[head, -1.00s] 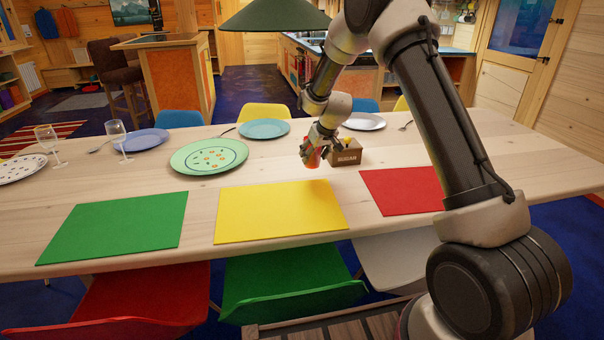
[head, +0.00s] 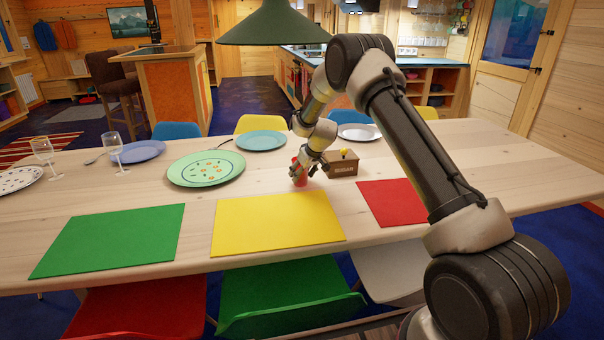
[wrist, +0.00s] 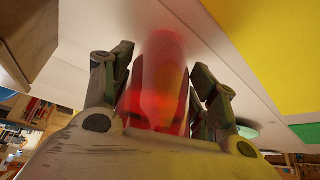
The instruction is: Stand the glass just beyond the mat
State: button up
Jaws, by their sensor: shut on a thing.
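A translucent red glass (head: 299,178) is held upright between the fingers of my gripper (head: 303,169), just past the far edge of the yellow mat (head: 277,222), toward its right half. In the wrist view the glass (wrist: 160,85) stands between both fingers (wrist: 158,92), which are shut on it. The pale tabletop (wrist: 215,45) is close to its far end. I cannot tell whether its base touches the table. The yellow mat also shows in the wrist view (wrist: 265,45).
A brown sugar box (head: 343,166) stands just right of the glass. A green patterned plate (head: 184,172) lies left. A green mat (head: 110,240) and a red mat (head: 390,205) flank the yellow one. Two wine glasses (head: 114,150) stand far left. A green lamp (head: 278,25) hangs above.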

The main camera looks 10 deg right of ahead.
jog(key=o, duration=1.4)
jog(key=s+d+r+m, duration=0.1)
jog(key=s+d+r, duration=0.3)
jog(key=s+r, duration=1)
jog(key=s+d+r+m, duration=0.1)
jog(key=s+d+r, duration=0.3)
jog(key=s+r, duration=0.95)
jog(key=s+d+r+m, duration=0.1)
jog(key=s+d, duration=0.1)
jog(key=s, duration=0.7)
jog(key=s+d+r+g+h, duration=0.1)
jog(key=s+d, duration=0.1)
jog(key=s, duration=0.8)
jog(key=s+d+r+m+h, duration=0.1)
jog(key=s+d, duration=0.1)
jog(key=s, duration=0.7)
jog(key=shift+s+d+r+m, duration=0.3)
jog(key=shift+r, duration=0.1)
